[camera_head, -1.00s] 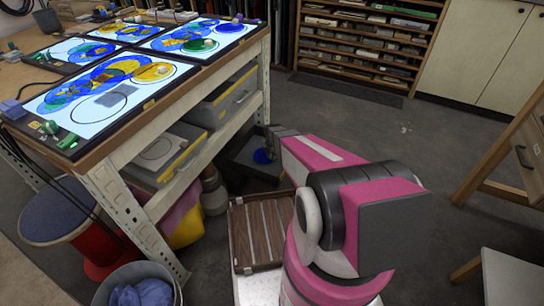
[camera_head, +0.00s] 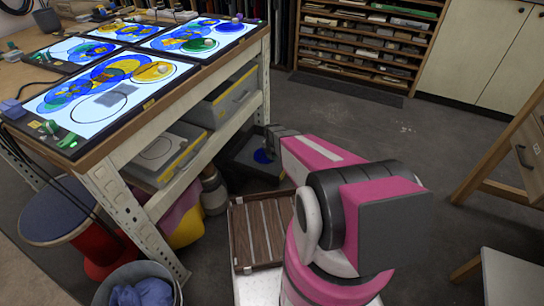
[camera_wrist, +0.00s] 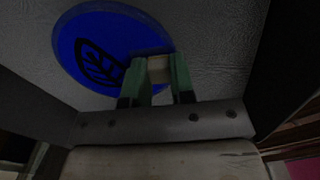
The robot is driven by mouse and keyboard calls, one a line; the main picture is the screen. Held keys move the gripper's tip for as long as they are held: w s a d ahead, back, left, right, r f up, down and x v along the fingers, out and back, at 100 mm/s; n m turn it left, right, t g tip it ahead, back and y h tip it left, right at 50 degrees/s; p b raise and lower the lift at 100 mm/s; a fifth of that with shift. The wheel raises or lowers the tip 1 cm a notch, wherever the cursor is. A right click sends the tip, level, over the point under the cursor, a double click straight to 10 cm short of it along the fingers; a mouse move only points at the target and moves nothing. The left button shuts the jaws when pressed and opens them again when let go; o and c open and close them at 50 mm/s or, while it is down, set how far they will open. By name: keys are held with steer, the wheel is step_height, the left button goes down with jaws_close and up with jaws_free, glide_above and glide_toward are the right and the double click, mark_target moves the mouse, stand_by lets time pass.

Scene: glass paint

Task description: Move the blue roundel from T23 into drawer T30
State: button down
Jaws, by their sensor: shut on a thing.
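The blue roundel (camera_wrist: 100,48) with a dark leaf drawing lies in or just above an open dark grey drawer (camera_head: 235,160), low at the far end of the workbench. It shows small in the head view (camera_head: 262,156). My gripper (camera_wrist: 158,70) is at the roundel's edge nearest the wrist, its green fingers closed on a pale block there. In the head view my arm hides most of my gripper. The drawer's grey floor (camera_wrist: 210,45) and dark side walls show in the wrist view. I cannot tell if the roundel touches the floor. No labels are readable.
Lit glass panels (camera_head: 105,98) with coloured pieces cover the workbench. Grey drawers (camera_head: 225,100) sit below it. A brown slatted tray (camera_head: 258,235), a red stool (camera_head: 85,240) and a bucket (camera_head: 140,285) stand nearby.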

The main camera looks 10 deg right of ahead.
steer(key=shift+f, duration=0.1)
steer(key=c, duration=0.9)
jaws_free()
step_height(320, 180, up, 11)
steer(key=s+r+m, duration=0.6)
steer(key=s+m, duration=0.1)
steer(key=m, duration=0.2)
steer(key=s+r+m, duration=0.6)
steer(key=s+m, duration=0.1)
steer(key=m, duration=0.2)
steer(key=s+r+m, duration=0.6)
steer(key=m, duration=0.3)
steer(key=shift+s+d+r, duration=0.2)
steer(key=shift+s+r, duration=0.1)
steer(key=shift+s, duration=0.1)
